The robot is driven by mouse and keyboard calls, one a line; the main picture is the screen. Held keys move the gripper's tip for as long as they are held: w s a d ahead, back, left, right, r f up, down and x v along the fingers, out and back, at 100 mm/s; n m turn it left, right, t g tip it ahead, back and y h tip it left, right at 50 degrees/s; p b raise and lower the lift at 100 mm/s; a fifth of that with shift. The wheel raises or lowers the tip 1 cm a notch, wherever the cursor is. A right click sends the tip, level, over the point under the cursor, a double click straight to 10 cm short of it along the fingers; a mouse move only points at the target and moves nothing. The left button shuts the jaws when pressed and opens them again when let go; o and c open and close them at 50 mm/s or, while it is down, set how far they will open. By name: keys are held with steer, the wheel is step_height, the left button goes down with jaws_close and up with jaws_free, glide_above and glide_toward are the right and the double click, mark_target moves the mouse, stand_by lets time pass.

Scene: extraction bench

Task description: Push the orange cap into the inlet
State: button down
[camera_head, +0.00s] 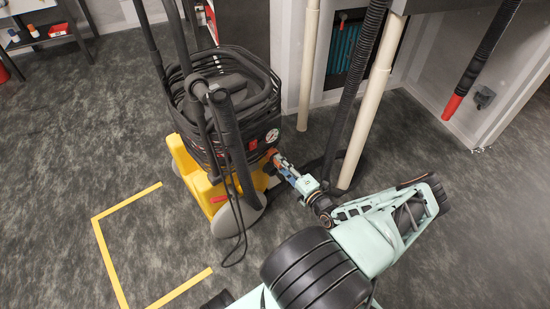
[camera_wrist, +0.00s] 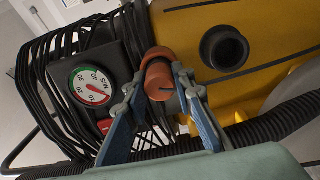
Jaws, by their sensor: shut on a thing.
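The orange cap (camera_wrist: 159,80) is between the fingers of my gripper (camera_wrist: 158,86) in the wrist view, and the gripper is shut on it. The cap has a narrower round end toward the camera and a wider part behind. The inlet (camera_wrist: 224,48), a round black open port on the yellow body, lies just right of the cap with a gap between them in the picture. In the head view my gripper (camera_head: 280,163) reaches the machine's right side, and a bit of the cap (camera_head: 270,154) shows at its tip. I cannot make out the inlet there.
The yellow and black machine (camera_head: 186,160) carries coiled black hoses and a round gauge (camera_wrist: 92,85) left of the cap. A ribbed black hose (camera_wrist: 275,126) runs below the inlet. Beige pipes (camera_head: 372,100) stand near my arm. Floor inside the yellow tape (camera_head: 107,255) is clear.

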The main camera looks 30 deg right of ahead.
steer(key=shift+s+d, duration=0.1)
steer(key=shift+s, duration=2.7)
steer(key=shift+f, duration=0.1)
step_height(320, 180, down, 9)
steer(key=b, duration=0.8)
steer(key=shift+w+f, duration=0.15)
steer(key=shift+w, duration=0.1)
steer(key=shift+w, duration=2.85)
stand_by(0.4)
steer(key=c, duration=1.5)
jaws_free()
steer(key=shift+c, duration=0.2)
